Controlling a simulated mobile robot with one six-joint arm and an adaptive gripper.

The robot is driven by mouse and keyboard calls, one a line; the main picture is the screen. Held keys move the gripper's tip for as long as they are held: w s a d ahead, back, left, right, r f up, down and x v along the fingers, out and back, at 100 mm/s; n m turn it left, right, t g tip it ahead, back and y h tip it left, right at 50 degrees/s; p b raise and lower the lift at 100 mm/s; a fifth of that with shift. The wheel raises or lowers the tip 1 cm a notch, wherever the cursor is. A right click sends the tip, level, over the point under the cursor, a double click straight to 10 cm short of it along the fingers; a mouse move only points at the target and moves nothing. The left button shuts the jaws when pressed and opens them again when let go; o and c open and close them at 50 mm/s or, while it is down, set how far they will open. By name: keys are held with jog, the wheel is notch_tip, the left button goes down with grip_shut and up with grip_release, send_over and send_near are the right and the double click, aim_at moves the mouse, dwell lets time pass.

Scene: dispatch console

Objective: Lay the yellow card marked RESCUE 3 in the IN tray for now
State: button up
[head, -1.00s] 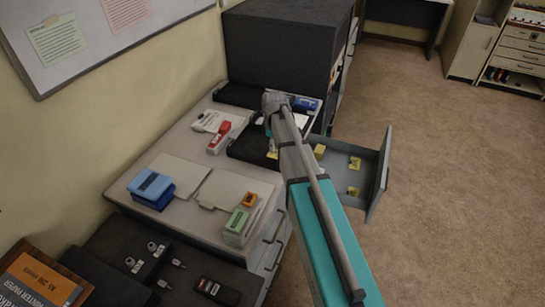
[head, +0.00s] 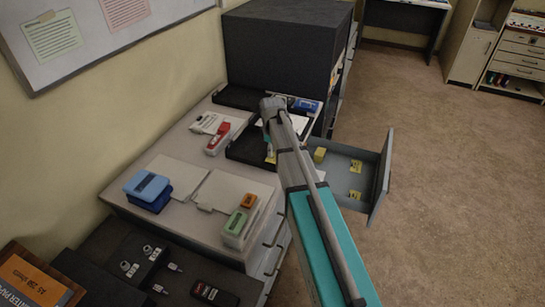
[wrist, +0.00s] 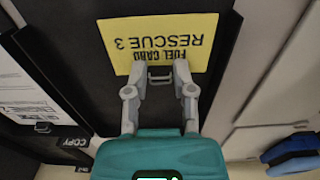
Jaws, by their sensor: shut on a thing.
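The yellow card (wrist: 160,42), printed FUEL CARD RESCUE 3, appears upside down in the wrist view. My gripper (wrist: 160,80) is shut on its near edge. The card is over a black tray (wrist: 85,75); whether it touches the tray floor cannot be told. In the head view a yellow sliver (head: 270,156) shows beside my arm, which hides most of the card and the gripper. The black tray (head: 243,150) lies below there on the console. No IN label is readable.
An open grey drawer (head: 338,179) with several yellow pieces is right of my arm. A red stapler (head: 218,138) and blue box (head: 148,187) stand on the console.

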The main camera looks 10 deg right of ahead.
jog(key=shift+f+b, duration=0.5)
jog(key=shift+f, duration=0.35)
jog(key=shift+f, duration=0.15)
jog(key=o, duration=0.8)
jog(key=shift+c, duration=0.2)
jog(key=shift+r, duration=0.25)
notch_tip(320, 180, up, 12)
jog(key=p, duration=1.2)
jog(key=s+a+m, duration=0.3)
jog(key=s+m, duration=0.7)
jog(key=s, duration=1.3)
jog(key=shift+m, duration=0.4)
